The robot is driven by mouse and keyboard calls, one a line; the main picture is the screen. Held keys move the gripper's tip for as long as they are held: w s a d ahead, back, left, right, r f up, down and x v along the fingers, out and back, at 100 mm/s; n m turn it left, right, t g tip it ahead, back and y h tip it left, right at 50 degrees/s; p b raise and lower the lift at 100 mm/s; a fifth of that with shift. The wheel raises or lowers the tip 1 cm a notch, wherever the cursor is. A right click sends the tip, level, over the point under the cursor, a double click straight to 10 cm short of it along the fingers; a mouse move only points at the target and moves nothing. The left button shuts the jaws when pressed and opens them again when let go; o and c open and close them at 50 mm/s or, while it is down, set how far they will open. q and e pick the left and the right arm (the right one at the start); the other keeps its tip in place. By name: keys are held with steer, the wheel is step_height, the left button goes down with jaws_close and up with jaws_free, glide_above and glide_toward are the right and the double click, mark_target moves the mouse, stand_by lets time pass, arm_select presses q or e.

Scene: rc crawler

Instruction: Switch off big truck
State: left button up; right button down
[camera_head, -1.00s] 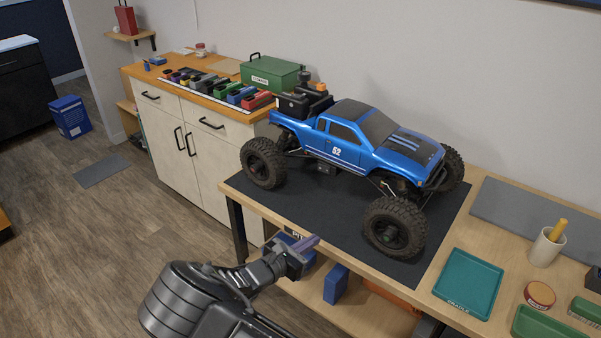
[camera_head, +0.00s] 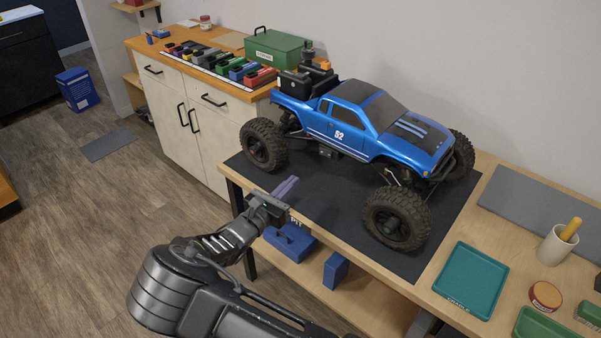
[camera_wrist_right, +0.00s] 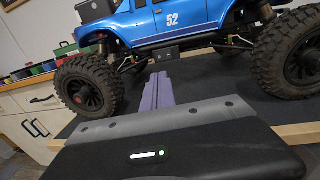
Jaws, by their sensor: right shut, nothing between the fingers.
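The big truck (camera_head: 362,123) is a blue crawler marked 52 with large black tyres. It stands upright on the black mat (camera_head: 315,211) on the workbench. My right gripper (camera_head: 287,187) is shut and empty at the mat's front edge, short of the truck's near side and apart from it. In the right wrist view its purple-grey fingers (camera_wrist_right: 157,91) point at the underside between the two near wheels. A small black box (camera_wrist_right: 165,56) hangs there under the body, just beyond the fingertips. No switch can be made out clearly. My left gripper is not in view.
A teal tray (camera_head: 470,281), a cup with a yellow handle (camera_head: 557,245) and a red-lidded tin (camera_head: 545,295) stand on the right of the bench. Blue items (camera_head: 290,242) lie on the shelf below. A green box (camera_head: 275,50) and several coloured packs (camera_head: 243,70) are on the cabinet.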

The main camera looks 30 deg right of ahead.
mark_target(321, 152)
steer(key=p+x, duration=0.2)
steer(key=x, duration=1.1)
steer(key=shift+p, duration=0.3)
steer(key=shift+d, duration=0.2)
steer(key=shift+w, duration=0.1)
steer(key=shift+w+d+f+b, duration=0.15)
steer(key=shift+d+b, duration=0.05)
steer(key=shift+b, duration=0.35)
steer(key=shift+a+r+p, duration=0.1)
steer(key=shift+r+p, duration=0.15)
steer(key=shift+p, duration=0.05)
